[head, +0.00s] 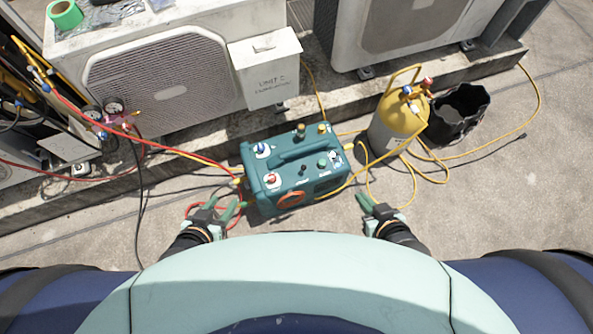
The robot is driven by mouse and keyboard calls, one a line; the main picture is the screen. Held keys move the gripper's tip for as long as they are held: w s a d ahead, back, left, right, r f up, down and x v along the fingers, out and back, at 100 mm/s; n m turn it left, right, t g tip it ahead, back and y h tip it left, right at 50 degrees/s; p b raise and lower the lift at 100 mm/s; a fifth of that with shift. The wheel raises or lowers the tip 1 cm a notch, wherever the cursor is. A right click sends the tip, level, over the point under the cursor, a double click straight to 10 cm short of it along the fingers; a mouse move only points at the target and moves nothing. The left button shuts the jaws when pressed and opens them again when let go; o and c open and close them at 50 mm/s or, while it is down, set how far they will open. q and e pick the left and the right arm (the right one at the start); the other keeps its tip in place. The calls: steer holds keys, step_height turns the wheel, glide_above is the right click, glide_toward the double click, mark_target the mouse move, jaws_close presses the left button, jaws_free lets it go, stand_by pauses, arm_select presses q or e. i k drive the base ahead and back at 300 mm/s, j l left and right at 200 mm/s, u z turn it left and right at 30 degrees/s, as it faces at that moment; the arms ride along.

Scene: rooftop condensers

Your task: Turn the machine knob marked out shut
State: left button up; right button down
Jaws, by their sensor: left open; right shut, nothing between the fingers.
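The teal machine (297,183) stands on the ground in the middle of the head view. Its top carries a blue knob (262,150) at the back left and a red knob (271,180) at the front left, both on white plates. The lettering is too small to read, so I cannot tell which is marked out. My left gripper (227,203) is open and empty, low at the machine's left front corner, apart from both knobs. My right gripper (364,197) is shut and empty, to the right of the machine's front.
Red and yellow hoses run to the machine's left side; yellow hoses loop at its right. A yellow-topped cylinder (397,124) and black bucket (456,113) stand right. Condenser units (160,85) line the back on a concrete ledge. A manifold gauge (113,106) is at left.

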mark_target(272, 178)
steer(key=k+l, duration=0.15)
steer(key=k, duration=0.15)
steer(key=k+l+u, duration=0.1)
steer(key=k, duration=0.25)
steer(key=k+j, duration=0.1)
steer(key=k, duration=0.7)
